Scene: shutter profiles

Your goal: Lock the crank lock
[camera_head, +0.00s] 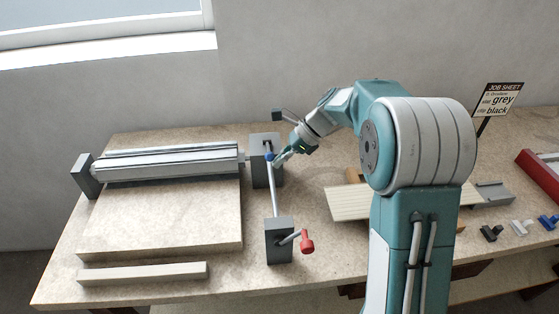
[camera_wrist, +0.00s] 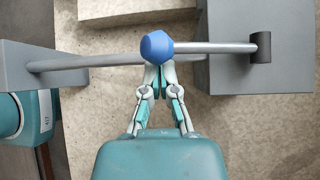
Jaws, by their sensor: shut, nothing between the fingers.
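A crank with a blue knob (camera_head: 269,157) stands at the right end of the roller; its pale rod (camera_head: 273,190) runs toward a front grey block (camera_head: 279,242). A red-ended lever (camera_head: 306,242) sticks out of that block to the right. I cannot tell which part is the lock.
A roller with metal slats (camera_head: 165,163) lies at the left above a beige slab (camera_head: 160,220). A loose bar (camera_head: 142,272) lies at the front. A cream slatted panel (camera_head: 348,203) is behind my arm. Small clips (camera_head: 520,227) and a red box (camera_head: 541,172) are at the right.

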